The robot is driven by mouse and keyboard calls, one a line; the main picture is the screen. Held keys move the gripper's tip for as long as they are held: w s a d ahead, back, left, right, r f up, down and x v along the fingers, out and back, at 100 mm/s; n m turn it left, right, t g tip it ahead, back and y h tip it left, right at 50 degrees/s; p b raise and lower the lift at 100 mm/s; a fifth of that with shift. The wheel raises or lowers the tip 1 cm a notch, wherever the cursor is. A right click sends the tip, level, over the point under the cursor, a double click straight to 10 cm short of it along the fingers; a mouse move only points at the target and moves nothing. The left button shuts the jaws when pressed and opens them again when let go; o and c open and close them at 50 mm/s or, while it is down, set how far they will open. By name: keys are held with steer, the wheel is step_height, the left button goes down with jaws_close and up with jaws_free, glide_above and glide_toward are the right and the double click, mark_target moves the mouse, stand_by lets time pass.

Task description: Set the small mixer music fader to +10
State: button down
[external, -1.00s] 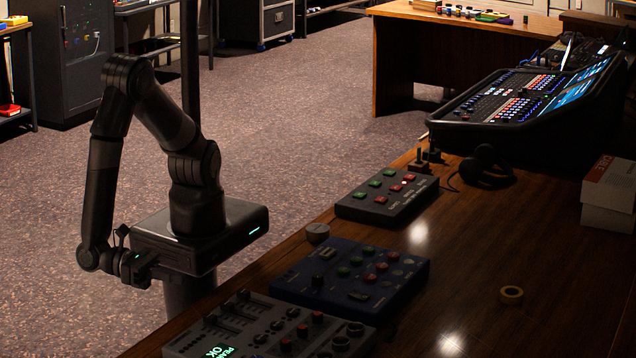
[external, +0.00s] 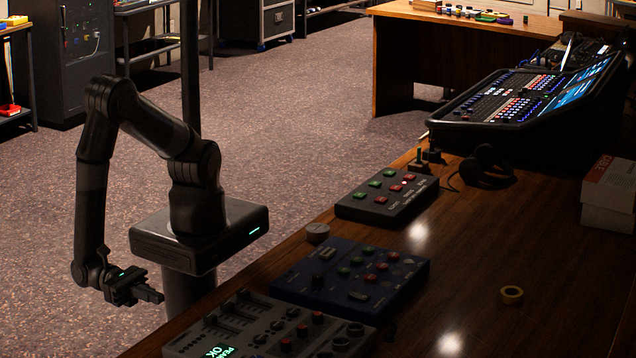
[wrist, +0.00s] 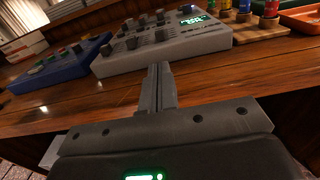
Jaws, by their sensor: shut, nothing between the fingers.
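The small mixer (external: 285,328) is a light grey box with faders, knobs and a green lit display, at the desk's near edge in the external view. It also shows in the wrist view (wrist: 165,58), beyond my fingertips, with its display at the right. Single faders are too small to tell apart, so the music fader's position cannot be read. My gripper (external: 158,297) hangs off the desk's edge, left of the mixer and apart from it. In the wrist view its fingers (wrist: 158,68) are shut together and empty, pointing toward the mixer.
A blue button box (external: 350,278) stands beside the mixer, with a dark button box (external: 388,197) farther back. A small round grey knob (external: 318,232) sits near the edge. A tape roll (external: 511,295) lies on open desk. Bottles (wrist: 268,12) stand right of the mixer.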

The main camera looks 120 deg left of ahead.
glide_toward(215, 319)
steer(key=w, duration=0.4)
steer(key=shift+w+f, duration=0.1)
steer(key=shift+w, duration=0.05)
steer(key=w, duration=0.6)
steer(key=shift+w, duration=0.35)
steer(key=s, duration=1.4)
steer(key=shift+s+d, duration=0.1)
steer(key=shift+s, duration=0.2)
